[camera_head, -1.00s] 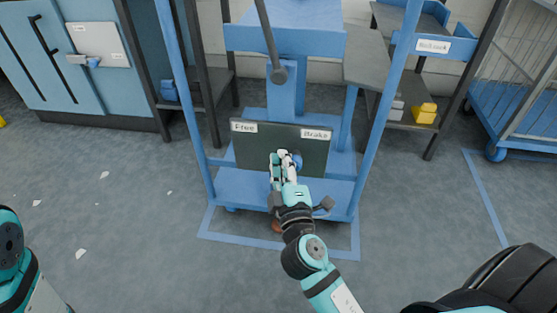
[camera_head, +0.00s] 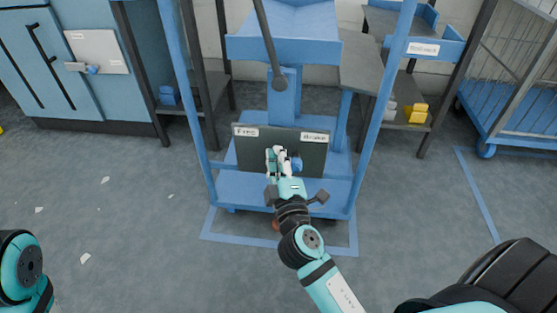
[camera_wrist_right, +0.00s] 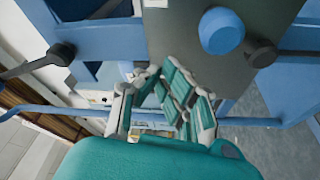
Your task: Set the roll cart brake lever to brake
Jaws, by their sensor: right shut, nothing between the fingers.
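The dark plate (camera_head: 250,160) on the front of the blue roll cart has a "Free" label (camera_head: 245,132) at its left and a "Brake" label (camera_head: 314,137) at its right. In the right wrist view the knob (camera_wrist_right: 221,30) is up and right of the fingers. My right gripper (camera_head: 278,157) is shut and empty, just left of the knob; contact cannot be told. The left gripper is out of view, with only my left arm showing.
The cart's blue frame posts (camera_head: 182,90) rise on both sides of the plate. A dark rod (camera_head: 268,45) hangs above it. A shelf with yellow bins (camera_head: 416,113) stands behind right, a blue cabinet (camera_head: 70,60) behind left. The floor in front is mostly clear.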

